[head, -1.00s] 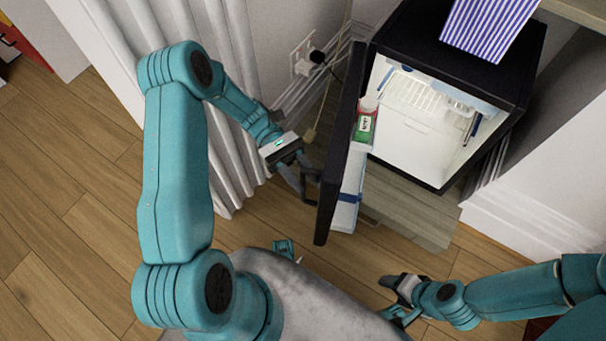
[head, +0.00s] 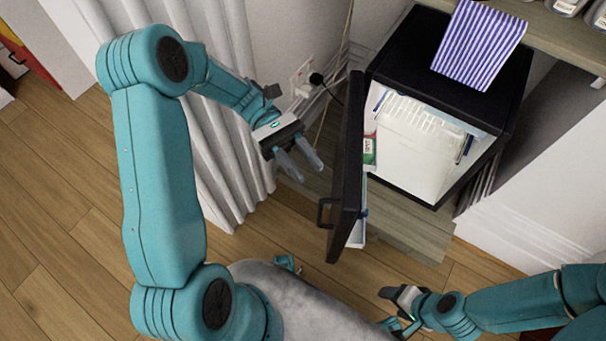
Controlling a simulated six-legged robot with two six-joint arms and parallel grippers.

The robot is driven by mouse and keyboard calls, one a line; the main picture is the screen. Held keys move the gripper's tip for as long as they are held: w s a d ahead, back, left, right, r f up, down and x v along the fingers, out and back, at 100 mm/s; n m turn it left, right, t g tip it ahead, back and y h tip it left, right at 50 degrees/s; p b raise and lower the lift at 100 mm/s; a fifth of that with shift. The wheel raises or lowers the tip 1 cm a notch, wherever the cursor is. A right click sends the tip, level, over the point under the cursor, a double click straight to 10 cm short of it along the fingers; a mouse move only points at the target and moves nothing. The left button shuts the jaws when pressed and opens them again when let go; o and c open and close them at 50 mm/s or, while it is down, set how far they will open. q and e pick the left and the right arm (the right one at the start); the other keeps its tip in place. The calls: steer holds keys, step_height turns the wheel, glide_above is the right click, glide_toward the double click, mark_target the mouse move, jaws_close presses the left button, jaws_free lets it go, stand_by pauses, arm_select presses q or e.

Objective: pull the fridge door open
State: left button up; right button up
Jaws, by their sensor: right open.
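The small black fridge (head: 440,75) stands near the wall with its lit white interior showing. Its door (head: 347,170) is swung well open, seen nearly edge-on, with the black handle (head: 322,212) on its left face. Inside the door shelf is a green-and-white item (head: 369,150). My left gripper (head: 301,170) is left of the door, above and apart from the handle. Its two fingers are spread and hold nothing. My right gripper (head: 388,300) is low in the view, away from the fridge, open and empty.
A striped blue-and-white box or cloth (head: 479,45) rests on the fridge top. A white curtain (head: 225,150) hangs behind my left arm. A plug and socket (head: 305,78) are on the wall. Wooden floor (head: 75,200) is clear at left.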

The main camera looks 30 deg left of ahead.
arm_select(q)
step_height(320, 180, up, 4)
steer(key=shift+r+p, duration=0.1)
steer(key=shift+p, duration=0.25)
steer(key=shift+s, duration=0.1)
